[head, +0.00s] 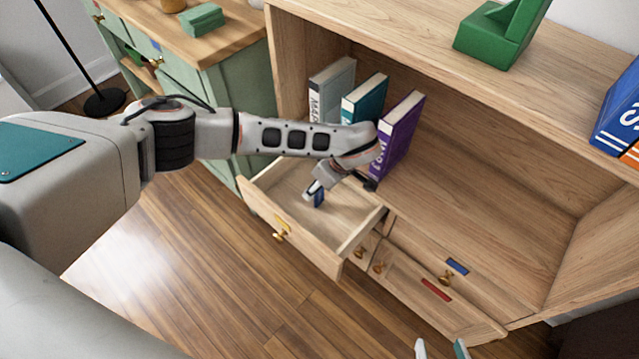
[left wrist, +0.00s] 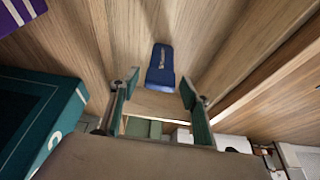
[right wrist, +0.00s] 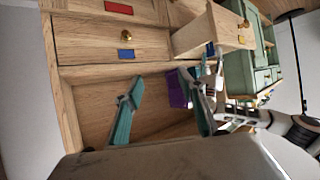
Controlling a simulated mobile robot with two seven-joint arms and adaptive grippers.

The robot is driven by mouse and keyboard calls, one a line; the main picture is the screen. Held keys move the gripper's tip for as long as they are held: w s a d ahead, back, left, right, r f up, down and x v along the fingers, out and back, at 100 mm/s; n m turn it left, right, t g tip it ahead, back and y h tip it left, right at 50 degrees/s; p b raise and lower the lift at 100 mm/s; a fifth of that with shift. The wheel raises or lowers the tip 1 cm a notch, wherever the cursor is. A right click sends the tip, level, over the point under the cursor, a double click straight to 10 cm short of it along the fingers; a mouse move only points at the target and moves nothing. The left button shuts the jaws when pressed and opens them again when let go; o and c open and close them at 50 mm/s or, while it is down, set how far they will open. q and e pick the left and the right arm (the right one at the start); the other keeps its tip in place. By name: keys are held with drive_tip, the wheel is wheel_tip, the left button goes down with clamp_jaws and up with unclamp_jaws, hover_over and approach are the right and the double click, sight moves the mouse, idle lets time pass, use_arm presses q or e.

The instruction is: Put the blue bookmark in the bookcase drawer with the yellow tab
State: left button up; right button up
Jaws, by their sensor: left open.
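The blue bookmark (head: 319,198) is inside the open drawer with the yellow tab (head: 282,222). In the left wrist view the bookmark (left wrist: 160,63) shows between and beyond my fingertips, against wood. Whether it rests flat or touches a finger, I cannot tell. My left gripper (left wrist: 160,80) is open; in the head view it is over the drawer, partly hidden by its own wrist. The drawer front (head: 305,248) stands pulled out of the bookcase. My right gripper (head: 441,349) is open and empty at the bottom edge, in front of the bookcase; it also shows in the right wrist view (right wrist: 163,88).
Teal (head: 364,98), purple (head: 400,130) and grey (head: 332,88) books stand on the shelf just behind my left wrist. Drawers with a blue tab (head: 457,267) and a red tab (head: 436,289) are shut. A green cabinet (head: 225,100) stands at left. The right shelf is clear.

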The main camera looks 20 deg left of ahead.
use_arm(q)
drive_tip(key=p+v, duration=0.4)
drive_tip(key=v, duration=0.8)
drive_tip(key=shift+r, duration=0.2)
use_arm(e)
drive_tip(key=shift+n+g+h, duration=0.5)
drive_tip(key=shift+g, duration=0.1)
drive_tip(key=d+f, duration=0.1)
drive_tip(key=s+d, duration=0.1)
drive_tip(key=s+d+f, duration=0.1)
drive_tip(key=d, duration=0.1)
drive_tip(key=shift+f, duration=0.3)
use_arm(q)
drive_tip(key=shift+a, duration=0.1)
use_arm(e)
drive_tip(key=shift+r, duration=0.1)
